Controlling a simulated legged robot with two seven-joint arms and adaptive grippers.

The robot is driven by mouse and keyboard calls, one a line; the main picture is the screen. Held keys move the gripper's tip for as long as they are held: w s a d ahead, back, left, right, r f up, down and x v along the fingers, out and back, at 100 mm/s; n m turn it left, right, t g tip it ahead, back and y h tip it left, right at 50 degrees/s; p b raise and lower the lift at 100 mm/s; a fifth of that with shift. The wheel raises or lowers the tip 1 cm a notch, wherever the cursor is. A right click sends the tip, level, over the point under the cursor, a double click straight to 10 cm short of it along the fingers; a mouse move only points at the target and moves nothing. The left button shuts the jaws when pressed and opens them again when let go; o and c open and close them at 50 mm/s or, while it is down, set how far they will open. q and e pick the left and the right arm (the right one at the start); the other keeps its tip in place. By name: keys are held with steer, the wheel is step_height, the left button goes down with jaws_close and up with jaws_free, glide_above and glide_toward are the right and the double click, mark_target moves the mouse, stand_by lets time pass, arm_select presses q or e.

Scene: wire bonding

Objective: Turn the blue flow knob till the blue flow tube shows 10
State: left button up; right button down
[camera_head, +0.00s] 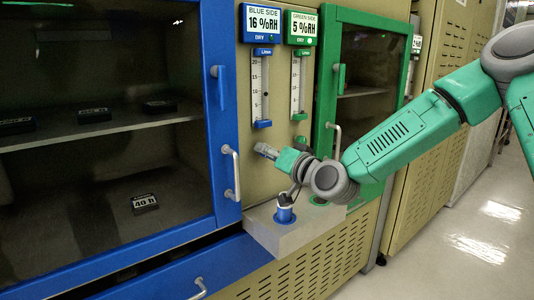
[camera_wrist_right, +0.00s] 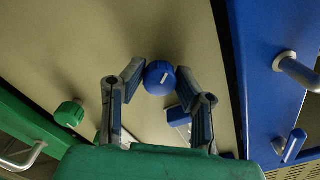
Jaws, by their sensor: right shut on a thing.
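The blue flow knob (camera_wrist_right: 159,77) is round with a white pointer line. In the right wrist view it sits between the two fingertips of my right gripper (camera_wrist_right: 160,80), which is shut on it. In the head view my right gripper (camera_head: 265,151) is at the beige panel below the blue flow tube (camera_head: 264,88) and hides the knob. The tube has a 5 to 20 scale. Its dark float appears near the 10 mark, but the exact reading is too small to tell. My left gripper is not in view.
The green knob (camera_wrist_right: 69,113) is beside the blue one. The green flow tube (camera_head: 298,85) stands right of the blue tube. A grey ledge (camera_head: 275,238) with a blue-collared fitting (camera_head: 285,208) juts out below my gripper. The blue door handle (camera_head: 231,172) is close on the left.

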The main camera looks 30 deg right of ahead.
steer(key=shift+n, duration=0.4)
steer(key=shift+d+f, duration=0.1)
steer(key=c, duration=1.2)
jaws_free()
steer(key=shift+d, duration=0.1)
steer(key=s, duration=0.8)
steer(key=s+d, duration=0.1)
steer(key=s, duration=0.3)
steer(key=shift+f, duration=0.1)
steer(key=shift+w, duration=0.1)
